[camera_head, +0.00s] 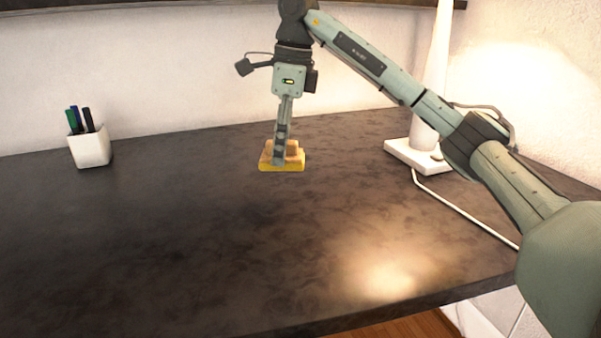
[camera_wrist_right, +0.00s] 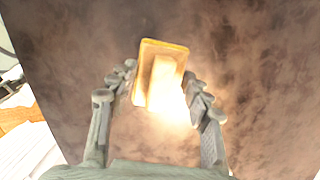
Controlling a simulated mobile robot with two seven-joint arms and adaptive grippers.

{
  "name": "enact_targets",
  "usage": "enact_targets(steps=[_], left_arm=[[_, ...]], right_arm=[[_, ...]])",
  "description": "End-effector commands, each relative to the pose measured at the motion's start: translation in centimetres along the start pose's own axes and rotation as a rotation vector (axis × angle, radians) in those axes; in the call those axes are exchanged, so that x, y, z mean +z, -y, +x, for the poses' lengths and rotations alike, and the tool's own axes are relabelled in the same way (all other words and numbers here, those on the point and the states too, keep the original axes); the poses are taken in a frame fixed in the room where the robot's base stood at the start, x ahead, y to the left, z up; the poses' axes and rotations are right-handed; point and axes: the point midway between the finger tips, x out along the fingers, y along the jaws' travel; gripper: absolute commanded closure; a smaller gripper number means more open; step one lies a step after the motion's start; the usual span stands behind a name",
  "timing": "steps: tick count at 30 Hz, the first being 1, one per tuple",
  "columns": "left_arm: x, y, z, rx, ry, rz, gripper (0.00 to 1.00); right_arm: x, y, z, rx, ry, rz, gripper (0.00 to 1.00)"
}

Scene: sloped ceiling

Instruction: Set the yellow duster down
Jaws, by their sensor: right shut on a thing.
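The yellow duster (camera_head: 293,165), with a lighter tan block on its top, is near the back middle of the dark desk (camera_head: 180,230). My right gripper (camera_head: 282,152) points down and is shut on the duster. In the right wrist view the duster (camera_wrist_right: 168,62) shows between the two fingers of the gripper (camera_wrist_right: 165,90), brightly lit. I cannot tell whether its underside touches the desk or hangs just above it. My left gripper is not in view.
A white cup (camera_head: 90,149) with several pens stands at the back left. A white lamp (camera_head: 420,152) stands right of the duster, its cord (camera_head: 465,215) running toward the right front edge. The front and middle of the desk are clear.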

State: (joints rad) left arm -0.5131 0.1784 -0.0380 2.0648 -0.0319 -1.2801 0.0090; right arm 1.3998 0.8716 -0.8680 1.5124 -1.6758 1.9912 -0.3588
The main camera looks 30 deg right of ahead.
Motion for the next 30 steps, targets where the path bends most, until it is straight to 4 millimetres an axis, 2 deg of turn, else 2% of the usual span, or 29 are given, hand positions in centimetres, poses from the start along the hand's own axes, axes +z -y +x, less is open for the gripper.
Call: enact_targets(steps=[3,10,15,23,30], left_arm=[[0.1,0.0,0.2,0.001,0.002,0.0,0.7],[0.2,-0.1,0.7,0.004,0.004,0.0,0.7],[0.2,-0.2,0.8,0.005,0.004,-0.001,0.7],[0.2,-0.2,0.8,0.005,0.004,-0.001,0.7],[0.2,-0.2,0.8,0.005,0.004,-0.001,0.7]], right_arm=[[-2.0,2.3,1.4,0.002,-0.001,0.006,0.78],[-4.3,5.0,3.1,0.0,0.001,0.001,0.78],[-4.8,5.4,3.9,0.0,0.0,0.0,0.78],[-5.3,5.3,7.2,0.001,0.0,-0.001,0.78],[-5.2,5.3,7.3,-0.001,0.002,-0.001,0.78]])
